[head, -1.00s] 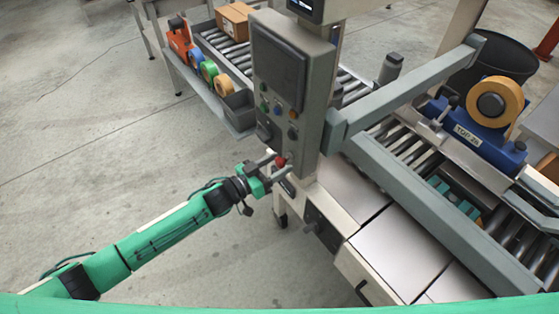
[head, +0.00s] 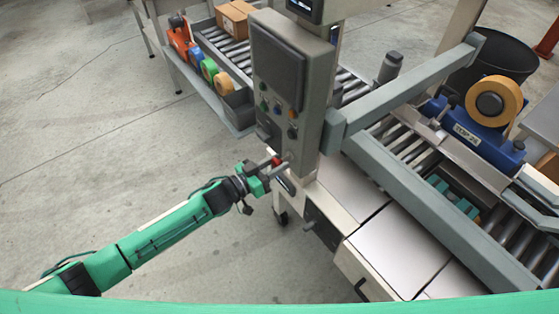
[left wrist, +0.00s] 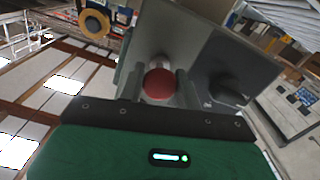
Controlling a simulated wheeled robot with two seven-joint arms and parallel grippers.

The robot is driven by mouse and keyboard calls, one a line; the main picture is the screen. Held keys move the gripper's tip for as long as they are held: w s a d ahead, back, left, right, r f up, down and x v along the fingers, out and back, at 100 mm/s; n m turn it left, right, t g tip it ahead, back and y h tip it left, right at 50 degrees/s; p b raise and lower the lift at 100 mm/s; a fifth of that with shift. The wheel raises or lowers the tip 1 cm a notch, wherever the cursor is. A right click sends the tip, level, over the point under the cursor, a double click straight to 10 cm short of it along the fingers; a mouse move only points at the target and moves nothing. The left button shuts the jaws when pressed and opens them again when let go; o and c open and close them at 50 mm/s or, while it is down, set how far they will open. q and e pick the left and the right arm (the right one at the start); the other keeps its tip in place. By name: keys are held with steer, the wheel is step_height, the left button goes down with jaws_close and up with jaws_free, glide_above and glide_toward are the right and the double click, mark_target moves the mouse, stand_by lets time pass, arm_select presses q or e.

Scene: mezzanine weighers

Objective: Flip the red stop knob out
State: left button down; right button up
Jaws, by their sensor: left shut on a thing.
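The red stop knob (left wrist: 160,84) shows in the left wrist view between the two fingers of my left gripper (left wrist: 160,90). In the head view the red knob (head: 276,160) is partly hidden by the fingers, at the lower end of the grey control panel (head: 300,75). My left gripper (head: 276,169) is shut on the knob there. A dark rotary switch (left wrist: 228,88) sits beside it on the panel in the left wrist view. My right gripper is not in view.
A conveyor machine with rollers (head: 420,165) and pale flat plates (head: 400,250) stands right of the panel. A blue tape head (head: 478,135) carries an orange roll. A shelf with tape rolls (head: 209,70) is behind. The floor at left is clear.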

arm_select(q)
steer(key=shift+s+a, duration=0.4)
steer(key=shift+a, duration=0.2)
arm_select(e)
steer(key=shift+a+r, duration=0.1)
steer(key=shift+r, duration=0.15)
arm_select(q)
steer(key=c, duration=1.2)
jaws_free()
steer(key=shift+o, duration=1)
steer(key=shift+a, duration=0.1)
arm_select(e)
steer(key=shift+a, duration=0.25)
arm_select(q)
steer(key=b+v, duration=0.3)
steer(key=v, duration=1.1)
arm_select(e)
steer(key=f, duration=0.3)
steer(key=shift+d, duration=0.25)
